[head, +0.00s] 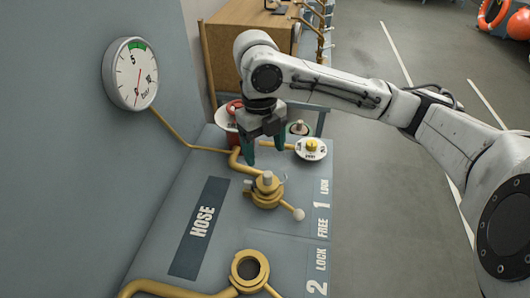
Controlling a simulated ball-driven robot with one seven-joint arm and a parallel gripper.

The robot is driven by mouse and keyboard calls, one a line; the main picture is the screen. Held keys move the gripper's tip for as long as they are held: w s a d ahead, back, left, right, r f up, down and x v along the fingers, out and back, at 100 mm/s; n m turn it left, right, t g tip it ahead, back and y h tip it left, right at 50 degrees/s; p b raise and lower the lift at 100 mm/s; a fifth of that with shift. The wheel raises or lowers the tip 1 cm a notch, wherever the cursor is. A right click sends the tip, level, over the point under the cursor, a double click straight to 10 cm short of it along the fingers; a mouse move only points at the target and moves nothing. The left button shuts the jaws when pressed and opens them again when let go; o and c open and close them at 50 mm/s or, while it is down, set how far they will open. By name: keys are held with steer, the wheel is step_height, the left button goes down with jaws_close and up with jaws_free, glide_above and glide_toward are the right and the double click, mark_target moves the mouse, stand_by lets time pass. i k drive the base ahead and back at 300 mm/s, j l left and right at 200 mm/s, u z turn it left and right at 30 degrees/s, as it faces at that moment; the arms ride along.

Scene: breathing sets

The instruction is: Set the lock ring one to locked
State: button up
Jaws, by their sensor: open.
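Lock ring one (267,196) is a brass collar on the grey bench, beside the number 1 and the words LOCK and FREE. A fitting with a grey top stands in its middle. Its lever ends in a pale ball knob (299,214) and points to the lower right, towards FREE (322,228); the word LOCK (325,187) lies farther back. My gripper (266,152) points down with teal fingers apart and nothing seen between them. It appears above and behind the ring, apart from its knob.
A second brass ring (249,270) stands in front, by the number 2. A gauge (131,74) hangs on the left wall. Brass pipes run along the bench.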

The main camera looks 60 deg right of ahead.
mark_target(299, 214)
steer(key=k, duration=1)
